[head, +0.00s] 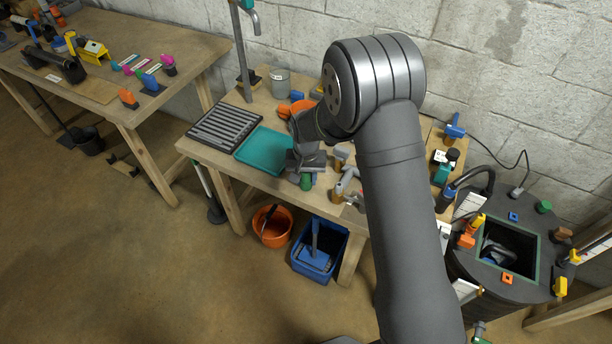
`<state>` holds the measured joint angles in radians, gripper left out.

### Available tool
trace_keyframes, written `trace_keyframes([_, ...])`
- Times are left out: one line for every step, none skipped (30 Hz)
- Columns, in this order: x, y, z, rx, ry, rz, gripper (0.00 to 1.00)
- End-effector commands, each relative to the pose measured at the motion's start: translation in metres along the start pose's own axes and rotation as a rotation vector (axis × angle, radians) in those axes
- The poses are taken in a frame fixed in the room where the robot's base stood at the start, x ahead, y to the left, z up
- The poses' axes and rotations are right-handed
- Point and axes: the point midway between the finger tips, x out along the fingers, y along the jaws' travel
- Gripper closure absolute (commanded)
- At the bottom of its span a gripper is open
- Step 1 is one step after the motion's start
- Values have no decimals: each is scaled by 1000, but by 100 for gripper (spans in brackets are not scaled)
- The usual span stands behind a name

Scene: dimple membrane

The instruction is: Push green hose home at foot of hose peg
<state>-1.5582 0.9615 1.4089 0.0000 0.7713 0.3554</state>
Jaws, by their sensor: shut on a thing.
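My gripper (308,164) is over the front edge of the middle workbench, right of the teal tray. Its jaws are small in the picture and partly hidden by my arm. A short green piece (306,182), which looks like the green hose, shows right at the fingertips, and the jaws are shut on it. I cannot make out a hose peg for certain; grey pipe-like pieces (346,184) stand just right of the gripper. Whether the green piece touches them is too small to tell.
The teal tray (262,150) and a ribbed dark tray (224,128) lie left of my gripper. A grey post (241,55) rises behind them. A grey bucket (279,82) stands at the back. Below are an orange bucket (272,226) and a blue bin (320,253).

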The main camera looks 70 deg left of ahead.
Motion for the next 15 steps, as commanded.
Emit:
trace_keyframes([0, 0, 0, 0, 0, 0, 96])
trace_keyframes([0, 0, 0, 0, 1, 0, 96])
trace_keyframes([0, 0, 0, 0, 1, 0, 96])
trace_keyframes([0, 0, 0, 0, 0, 0, 65])
trace_keyframes([0, 0, 0, 0, 1, 0, 60])
trace_keyframes([0, 0, 0, 0, 0, 0, 52])
trace_keyframes([0, 0, 0, 0, 0, 0, 46])
trace_keyframes([0, 0, 0, 0, 0, 0, 42])
trace_keyframes([0, 0, 0, 0, 0, 0, 42])
trace_keyframes([0, 0, 0, 0, 0, 0, 42])
trace_keyframes([0, 0, 0, 0, 0, 0, 42])
trace_keyframes([0, 0, 0, 0, 0, 0, 42])
trace_keyframes([0, 0, 0, 0, 0, 0, 42])
trace_keyframes([0, 0, 0, 0, 0, 0, 42])
trace_keyframes([0, 0, 0, 0, 0, 0, 42])
